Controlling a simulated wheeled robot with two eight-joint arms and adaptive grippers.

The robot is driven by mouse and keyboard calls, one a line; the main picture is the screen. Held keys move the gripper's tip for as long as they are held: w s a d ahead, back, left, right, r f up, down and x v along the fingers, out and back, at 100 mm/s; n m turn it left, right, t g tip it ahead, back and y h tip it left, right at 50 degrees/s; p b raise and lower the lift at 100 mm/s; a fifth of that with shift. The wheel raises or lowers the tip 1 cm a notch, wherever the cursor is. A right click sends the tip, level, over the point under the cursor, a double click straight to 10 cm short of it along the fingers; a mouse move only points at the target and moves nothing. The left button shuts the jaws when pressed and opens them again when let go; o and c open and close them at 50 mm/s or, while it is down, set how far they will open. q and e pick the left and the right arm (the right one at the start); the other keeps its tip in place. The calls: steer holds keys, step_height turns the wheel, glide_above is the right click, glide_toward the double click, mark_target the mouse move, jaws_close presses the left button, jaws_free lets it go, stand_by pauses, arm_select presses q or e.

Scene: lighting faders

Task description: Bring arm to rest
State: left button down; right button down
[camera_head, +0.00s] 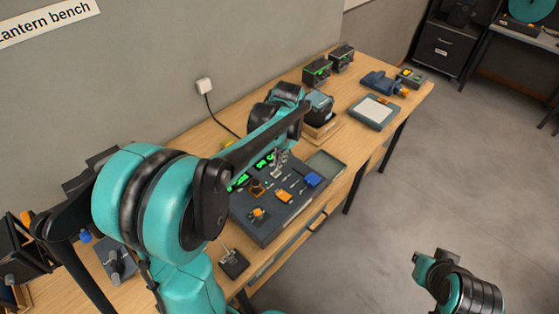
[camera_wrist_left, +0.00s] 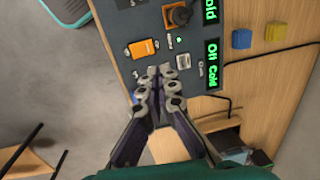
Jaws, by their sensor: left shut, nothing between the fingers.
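A dark control panel (camera_head: 265,225) lies on the wooden bench, with green displays, sliders, an orange block (camera_head: 284,196) and a blue block (camera_head: 312,179). My left gripper (camera_head: 279,166) is over the panel, shut and empty. In the left wrist view the shut fingertips (camera_wrist_left: 162,74) are in front of the panel face, close to a small pale switch (camera_wrist_left: 183,61). An orange block (camera_wrist_left: 143,48), a dark knob (camera_wrist_left: 179,15) and a green display (camera_wrist_left: 213,64) show there too. I cannot tell if the fingertips touch the panel. My right gripper is not in view.
The wooden bench (camera_head: 405,105) runs along the wall. A grey tablet-like device (camera_head: 375,112) and dark boxes (camera_head: 317,70) stand at its far end. A small stand (camera_head: 233,262) is near the panel. Blue (camera_wrist_left: 241,38) and yellow (camera_wrist_left: 276,31) blocks sit beyond the panel. The floor at right is open.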

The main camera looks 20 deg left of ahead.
arm_select(q)
steer(key=s+d+f+n+t+b, duration=0.2)
steer(key=s+d+f+t+b, duration=0.1)
steer(key=s, duration=0.5)
steer(key=s+d+f+n+t+h+b, duration=0.1)
steer(key=s+d+f+t+b, duration=0.2)
steer(key=s+b, duration=0.3)
steer(key=shift+s+d+f+n+t, duration=0.25)
steer(key=shift+s+d+n+t, duration=0.15)
steer(key=shift+s, duration=0.55)
